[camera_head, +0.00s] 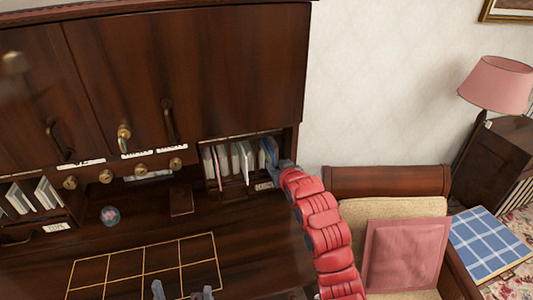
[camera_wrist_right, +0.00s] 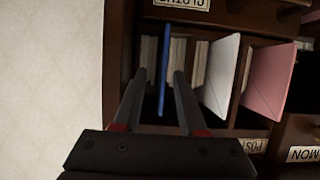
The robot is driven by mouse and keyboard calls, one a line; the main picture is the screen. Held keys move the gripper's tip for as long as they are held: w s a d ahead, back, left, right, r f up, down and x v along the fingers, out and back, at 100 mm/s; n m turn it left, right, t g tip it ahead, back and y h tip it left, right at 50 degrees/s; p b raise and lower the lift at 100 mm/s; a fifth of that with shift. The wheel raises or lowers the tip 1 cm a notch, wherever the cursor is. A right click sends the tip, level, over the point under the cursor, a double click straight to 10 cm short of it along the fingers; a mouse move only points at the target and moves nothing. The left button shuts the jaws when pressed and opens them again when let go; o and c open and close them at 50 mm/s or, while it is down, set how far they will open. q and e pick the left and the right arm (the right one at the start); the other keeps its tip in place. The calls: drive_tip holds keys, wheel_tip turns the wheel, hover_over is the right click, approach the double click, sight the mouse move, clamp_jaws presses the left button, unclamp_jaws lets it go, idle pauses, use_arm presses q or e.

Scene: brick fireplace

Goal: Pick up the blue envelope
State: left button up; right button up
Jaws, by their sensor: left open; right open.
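The blue envelope (camera_head: 269,150) stands upright at the right end of a slotted compartment in the dark wooden desk. In the right wrist view the blue envelope (camera_wrist_right: 165,68) shows edge-on as a thin strip, between the two fingers of my right gripper (camera_wrist_right: 161,74). The fingers are open, with a gap visible on the right side of the strip. In the head view my right gripper (camera_head: 280,166) is at the compartment's right edge, its fingers mostly hidden. My left gripper (camera_head: 182,292) is open and empty at the bottom edge, over the desk top.
White envelopes (camera_head: 224,161) and a pink envelope (camera_wrist_right: 268,85) stand in slots beside the blue one. Wooden dividers and the desk's side wall (camera_wrist_right: 120,50) are close to my right gripper. A gold grid (camera_head: 145,262) marks the desk top. An armchair (camera_head: 388,182) stands at right.

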sight(271, 163)
drive_tip(key=x, duration=0.3)
drive_tip(key=shift+a+f, duration=0.25)
drive_tip(key=shift+f, duration=0.05)
drive_tip(key=shift+w+a+f, duration=0.15)
drive_tip(key=shift+w+f, duration=0.05)
drive_tip(key=shift+w, duration=0.35)
clamp_jaws()
